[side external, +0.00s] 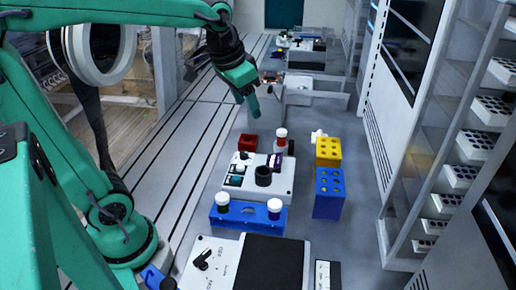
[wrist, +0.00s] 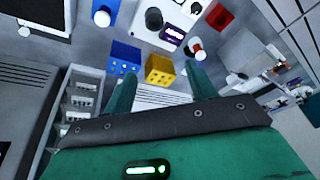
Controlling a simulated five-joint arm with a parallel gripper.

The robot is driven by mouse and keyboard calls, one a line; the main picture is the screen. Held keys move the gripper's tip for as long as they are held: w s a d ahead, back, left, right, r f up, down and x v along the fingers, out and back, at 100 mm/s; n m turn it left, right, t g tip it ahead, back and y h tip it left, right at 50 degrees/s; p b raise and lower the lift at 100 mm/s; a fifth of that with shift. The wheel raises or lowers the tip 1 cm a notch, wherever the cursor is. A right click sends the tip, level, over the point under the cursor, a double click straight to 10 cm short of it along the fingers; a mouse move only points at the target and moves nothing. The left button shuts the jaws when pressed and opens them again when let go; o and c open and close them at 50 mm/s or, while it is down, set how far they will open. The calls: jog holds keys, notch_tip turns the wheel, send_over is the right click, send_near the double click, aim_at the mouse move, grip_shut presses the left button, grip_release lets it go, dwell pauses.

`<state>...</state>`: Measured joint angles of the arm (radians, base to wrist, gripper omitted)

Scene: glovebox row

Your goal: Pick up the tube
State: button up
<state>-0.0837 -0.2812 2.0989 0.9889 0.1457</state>
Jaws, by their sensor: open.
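Two white-capped vessels, left (side external: 222,200) and right (side external: 274,207), sit in a low blue rack (side external: 248,218). I cannot tell which of these is the tube. My gripper (side external: 252,106) is in the air above and left of the red-capped vessel. Its two fingers (wrist: 161,88) are spread, with nothing held between them.
A white device (side external: 285,190) with a black round holder (side external: 263,176) stands mid-bench. A red box (side external: 248,142) is behind it. A yellow block (side external: 328,152) and blue block (side external: 329,193), both with holes, stand right. A glass-fronted cabinet with racks lines the right side.

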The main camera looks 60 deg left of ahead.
jog(key=w+a+f+g, duration=0.1)
jog(key=w+a, duration=0.2)
jog(key=w, duration=0.4)
jog(key=m+g, duration=0.1)
jog(key=g, duration=0.2)
send_over(282, 131)
jog(key=f, duration=1.4)
jog(key=shift+s+d, duration=0.2)
jog(key=shift+w+a+f, duration=0.25)
jog(key=shift+f, duration=4.15)
jog(key=c, duration=1.1)
jog(key=shift+c, duration=0.2)
jog(key=shift+r, duration=0.2)
